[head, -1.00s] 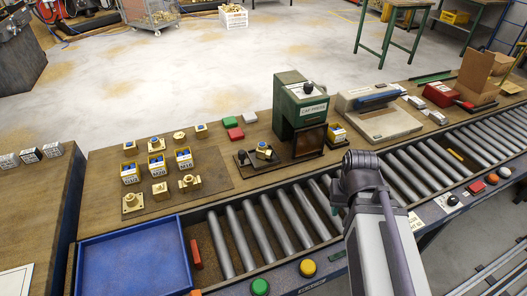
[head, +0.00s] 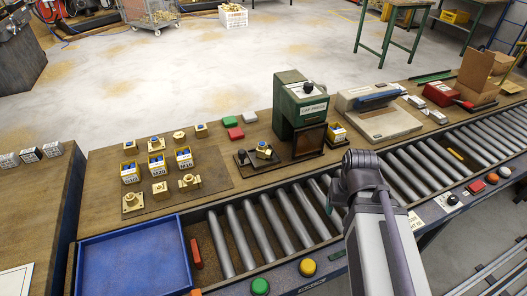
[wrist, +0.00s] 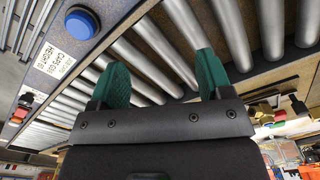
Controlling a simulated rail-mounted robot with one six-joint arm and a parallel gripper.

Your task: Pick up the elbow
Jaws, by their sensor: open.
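Several brass fittings stand on a brown board (head: 218,184) on the workbench at the left of the head view. In the front row are a square-flanged fitting (head: 132,202), a smaller fitting (head: 160,188) and a branched fitting (head: 189,182). They are too small to tell which is the elbow.
An empty blue tray (head: 135,262) lies at the front left. Small labelled boxes (head: 130,173) stand behind the front fittings. The roller conveyor (head: 255,232) runs along the bench front, with buttons on its edge. A grey machine (head: 375,115) stands right of the press.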

